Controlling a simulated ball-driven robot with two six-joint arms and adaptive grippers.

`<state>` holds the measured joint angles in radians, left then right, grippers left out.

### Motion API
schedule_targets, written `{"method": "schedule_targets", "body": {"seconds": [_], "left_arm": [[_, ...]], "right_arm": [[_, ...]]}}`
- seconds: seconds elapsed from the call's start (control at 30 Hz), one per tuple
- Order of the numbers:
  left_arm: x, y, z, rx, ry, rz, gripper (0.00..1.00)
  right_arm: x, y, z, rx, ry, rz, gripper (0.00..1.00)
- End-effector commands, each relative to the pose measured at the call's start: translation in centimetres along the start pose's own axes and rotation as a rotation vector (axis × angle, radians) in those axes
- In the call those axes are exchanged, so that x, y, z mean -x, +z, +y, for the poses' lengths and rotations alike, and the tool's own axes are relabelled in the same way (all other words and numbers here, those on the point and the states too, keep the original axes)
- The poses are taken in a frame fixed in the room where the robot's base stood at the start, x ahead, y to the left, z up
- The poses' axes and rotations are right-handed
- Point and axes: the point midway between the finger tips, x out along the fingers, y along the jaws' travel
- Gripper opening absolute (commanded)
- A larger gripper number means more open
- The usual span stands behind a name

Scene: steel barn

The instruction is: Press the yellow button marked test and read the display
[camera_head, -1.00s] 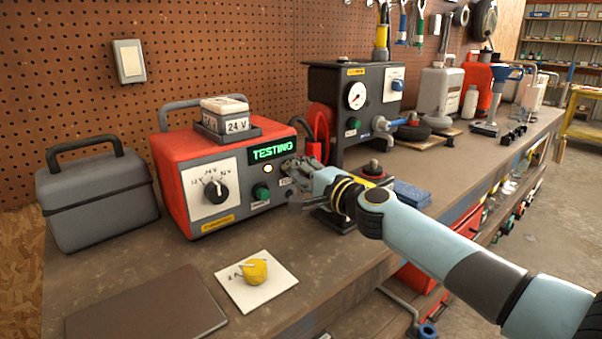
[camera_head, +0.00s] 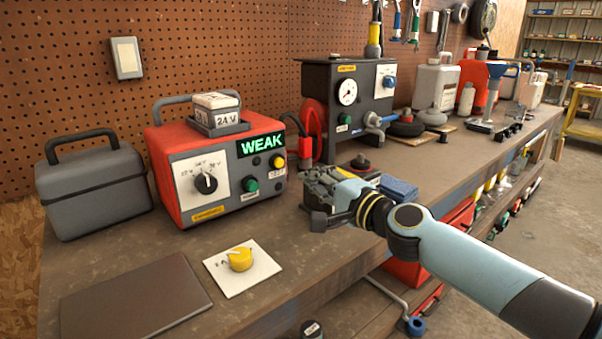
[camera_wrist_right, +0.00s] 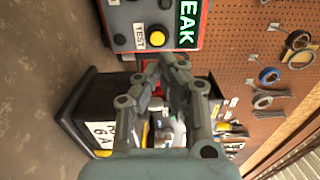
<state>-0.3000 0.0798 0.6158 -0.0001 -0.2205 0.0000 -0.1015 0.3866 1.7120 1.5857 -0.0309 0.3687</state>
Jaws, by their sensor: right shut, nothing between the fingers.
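The red and grey tester (camera_head: 163,165) stands on the bench. Its green display (camera_head: 261,144) reads WEAK. The yellow button (camera_head: 278,162) is at the right of its front panel; in the right wrist view the yellow button (camera_wrist_right: 157,38) sits beside a label reading TEST. A green button (camera_head: 251,185) and a dial (camera_head: 206,183) are left of it. My right gripper (camera_head: 312,183) is shut and empty, in front of and to the right of the panel, apart from the button. It also shows in the wrist view (camera_wrist_right: 165,72). My left gripper is not in view.
A small 24 V block (camera_head: 216,101) sits on top of the tester. A grey case (camera_head: 95,190) stands at left. A white card with a yellow knob (camera_head: 241,260) and a dark flat board (camera_head: 135,297) lie in front. A gauge unit (camera_head: 347,109) stands behind the gripper.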

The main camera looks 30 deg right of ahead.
Motion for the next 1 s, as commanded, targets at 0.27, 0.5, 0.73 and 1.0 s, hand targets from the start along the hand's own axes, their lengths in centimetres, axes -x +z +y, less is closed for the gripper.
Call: {"method": "schedule_targets", "body": {"seconds": [0.27,0.5,0.73,1.0], "left_arm": [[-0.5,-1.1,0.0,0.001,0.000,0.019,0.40],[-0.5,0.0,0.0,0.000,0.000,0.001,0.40],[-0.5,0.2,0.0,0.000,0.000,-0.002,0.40],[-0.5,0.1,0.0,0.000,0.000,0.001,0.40]], "right_arm": [[3.6,0.0,0.1,0.001,0.001,-0.001,0.00],[4.0,0.0,0.0,0.000,0.000,0.000,0.00],[3.9,0.0,0.0,-0.001,0.000,0.000,0.00],[4.2,1.1,0.1,0.027,0.006,-0.031,0.00]]}}
